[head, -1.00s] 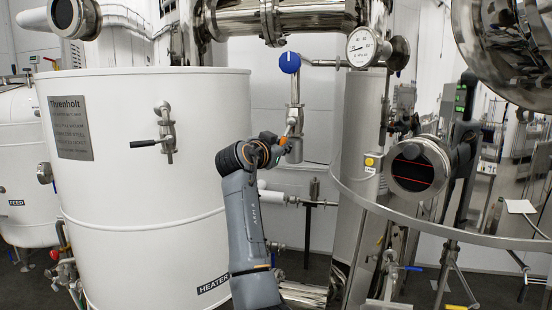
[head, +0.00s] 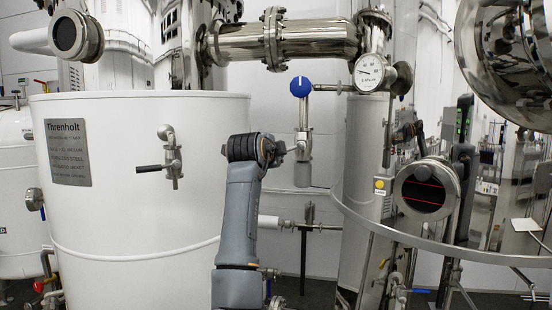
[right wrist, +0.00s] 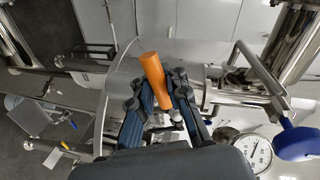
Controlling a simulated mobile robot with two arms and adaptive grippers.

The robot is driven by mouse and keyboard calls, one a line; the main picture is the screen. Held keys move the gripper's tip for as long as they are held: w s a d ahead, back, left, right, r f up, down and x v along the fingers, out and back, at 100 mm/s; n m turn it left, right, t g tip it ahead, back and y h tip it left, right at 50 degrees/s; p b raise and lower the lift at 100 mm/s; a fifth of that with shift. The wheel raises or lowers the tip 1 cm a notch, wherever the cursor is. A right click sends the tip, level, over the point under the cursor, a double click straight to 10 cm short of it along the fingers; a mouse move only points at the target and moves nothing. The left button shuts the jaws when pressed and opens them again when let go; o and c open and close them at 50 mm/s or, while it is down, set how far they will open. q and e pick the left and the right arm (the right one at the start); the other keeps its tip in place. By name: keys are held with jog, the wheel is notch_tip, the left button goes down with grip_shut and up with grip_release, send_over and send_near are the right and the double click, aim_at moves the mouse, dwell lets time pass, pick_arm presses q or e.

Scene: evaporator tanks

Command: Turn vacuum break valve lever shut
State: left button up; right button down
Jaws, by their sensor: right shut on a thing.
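The vacuum break valve is on the thin vertical steel pipe (head: 303,118) beneath a blue knob (head: 300,87), with a grey cylinder (head: 303,174) at its lower end. The orange lever (right wrist: 153,75) shows in the right wrist view, between the two dark ribbed fingers of my right gripper (right wrist: 160,98). My right gripper is shut on it, and the orange end sticks out past the fingers. In the head view my right gripper (head: 279,151) is just left of the valve, and the lever cannot be made out there. My left gripper is not in view.
A large white tank (head: 110,215) with a black-handled fitting (head: 172,158) stands left of my arm. A pressure gauge (head: 369,72) is right of the blue knob. A curved steel rail (head: 430,238) and a round sight port (head: 426,190) are at right.

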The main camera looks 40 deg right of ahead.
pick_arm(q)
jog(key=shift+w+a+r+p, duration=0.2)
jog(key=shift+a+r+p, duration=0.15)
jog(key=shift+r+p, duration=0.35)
pick_arm(e)
jog(key=shift+w+a+r+m+t+y, duration=0.1)
jog(key=shift+r+m+t+y, duration=0.1)
jog(key=shift+r+m, duration=0.35)
jog(key=shift+w+a+r+m+t+y, duration=0.1)
jog(key=shift+r+m+y, duration=0.1)
jog(key=shift+m, duration=0.55)
jog(key=c, duration=1.5)
grip_release()
jog(key=shift+s+r, duration=0.1)
jog(key=shift+o, duration=0.8)
jog(key=shift+s+a+r, duration=0.2)
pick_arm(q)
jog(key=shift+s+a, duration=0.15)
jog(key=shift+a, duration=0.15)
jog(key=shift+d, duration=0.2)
pick_arm(e)
jog(key=v, duration=1.2)
